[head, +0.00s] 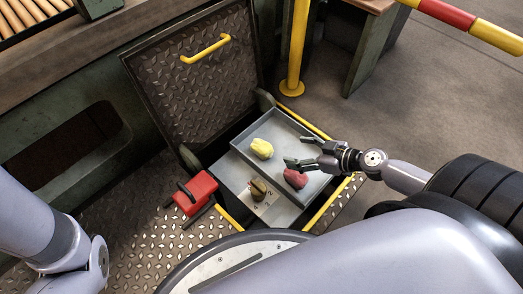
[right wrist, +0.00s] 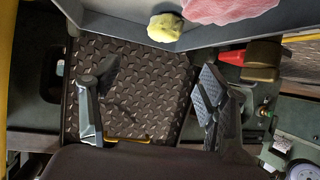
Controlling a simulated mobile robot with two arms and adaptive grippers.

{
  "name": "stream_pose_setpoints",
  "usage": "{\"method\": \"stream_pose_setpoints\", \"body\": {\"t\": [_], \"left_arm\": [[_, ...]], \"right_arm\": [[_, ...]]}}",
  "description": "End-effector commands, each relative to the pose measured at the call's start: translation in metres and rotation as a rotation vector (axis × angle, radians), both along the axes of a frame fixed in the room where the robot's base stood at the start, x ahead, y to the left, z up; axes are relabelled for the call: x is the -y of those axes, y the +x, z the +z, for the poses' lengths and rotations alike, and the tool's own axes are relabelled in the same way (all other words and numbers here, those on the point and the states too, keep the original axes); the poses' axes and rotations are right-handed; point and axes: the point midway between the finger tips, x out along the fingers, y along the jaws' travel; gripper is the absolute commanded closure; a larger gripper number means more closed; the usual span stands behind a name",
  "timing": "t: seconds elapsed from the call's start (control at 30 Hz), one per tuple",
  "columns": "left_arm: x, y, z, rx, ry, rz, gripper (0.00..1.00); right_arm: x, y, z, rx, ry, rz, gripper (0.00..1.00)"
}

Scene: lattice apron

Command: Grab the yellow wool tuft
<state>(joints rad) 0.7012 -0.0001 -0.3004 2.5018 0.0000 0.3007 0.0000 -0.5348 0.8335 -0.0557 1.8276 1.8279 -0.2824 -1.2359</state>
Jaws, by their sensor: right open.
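The yellow wool tuft (head: 262,148) lies in a grey metal tray (head: 283,124), toward its left side. It also shows at the top of the right wrist view (right wrist: 165,27). My right gripper (head: 298,151) reaches in from the right over the tray. Its fingers are spread with nothing between them, and they are to the right of the yellow tuft, apart from it. In the right wrist view the open fingers (right wrist: 158,68) point up toward the tuft. My left arm shows at the left edge, but its gripper is out of view.
A reddish-pink tuft (head: 296,179) lies in the tray, below the right gripper. A brass-coloured object (head: 258,189) stands on a numbered grey surface beside it. A red box (head: 195,192) is left of the opening. An upright hatch lid (head: 200,80) and yellow post (head: 297,50) stand behind.

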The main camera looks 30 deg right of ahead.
Motion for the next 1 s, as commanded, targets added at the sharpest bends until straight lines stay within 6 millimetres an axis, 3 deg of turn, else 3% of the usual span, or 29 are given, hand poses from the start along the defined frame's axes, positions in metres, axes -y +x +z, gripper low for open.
{"method": "stream_pose_setpoints", "body": {"t": [0.6,1.0], "left_arm": [[0.0,0.001,-0.007,-0.002,0.0,0.0,0.6],[0.0,0.001,-0.011,-0.002,0.001,0.001,0.6]], "right_arm": [[-0.038,0.066,-0.041,0.002,0.001,-0.002,0.31],[-0.05,0.084,-0.056,0.0,0.0,-0.001,0.31]]}}
